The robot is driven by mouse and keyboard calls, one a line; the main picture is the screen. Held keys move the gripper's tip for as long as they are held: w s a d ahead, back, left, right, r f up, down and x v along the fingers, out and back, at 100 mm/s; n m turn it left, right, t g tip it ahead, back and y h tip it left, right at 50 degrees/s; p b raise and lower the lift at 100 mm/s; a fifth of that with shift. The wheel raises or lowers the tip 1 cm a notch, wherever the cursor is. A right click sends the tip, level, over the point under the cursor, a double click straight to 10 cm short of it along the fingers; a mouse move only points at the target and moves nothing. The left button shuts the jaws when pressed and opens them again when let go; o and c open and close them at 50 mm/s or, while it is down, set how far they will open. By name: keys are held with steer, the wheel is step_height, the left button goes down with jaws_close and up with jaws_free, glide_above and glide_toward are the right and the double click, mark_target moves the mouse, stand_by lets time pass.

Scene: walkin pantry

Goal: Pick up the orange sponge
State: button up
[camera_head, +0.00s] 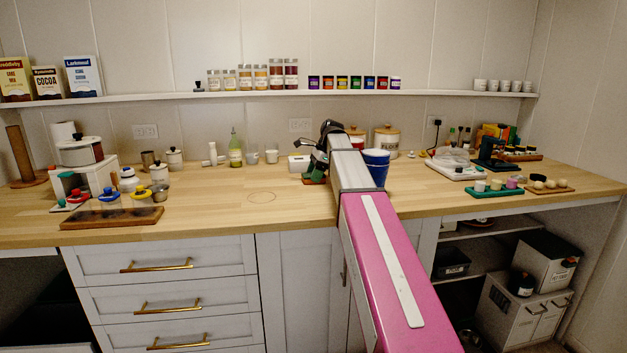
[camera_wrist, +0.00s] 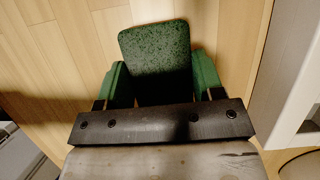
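A green, speckled, rough pad (camera_wrist: 155,46) with rounded corners lies between my gripper's fingers in the wrist view. It looks like the scouring face of a sponge; no orange shows on it there. My gripper (camera_wrist: 162,78) has one green finger at each side of the pad, close to its edges. I cannot tell whether the fingers touch it. In the head view my gripper (camera_head: 314,176) is low over the counter, beside a small brownish-orange edge (camera_head: 309,181) that is mostly hidden. The near part of the pad is in shadow.
A white box (camera_head: 298,163) stands left of my gripper and a blue cup (camera_head: 376,166) to the right. Canisters (camera_head: 386,140) stand behind. The wooden counter (camera_head: 235,207) is clear to the front left. A shelf with jars runs above.

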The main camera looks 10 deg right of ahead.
mark_target(308, 175)
steer(key=shift+c, duration=1)
steer(key=shift+r, duration=0.45)
steer(key=r, duration=0.3)
steer(key=shift+s+a+r, duration=0.2)
steer(key=shift+r, duration=0.2)
steer(key=s+a+r, duration=0.6)
steer(key=s+a, duration=0.1)
steer(key=a, duration=0.1)
steer(key=shift+s+r, duration=0.2)
steer(key=shift+s, duration=0.05)
steer(key=shift+o, duration=0.2)
steer(key=shift+a, duration=0.1)
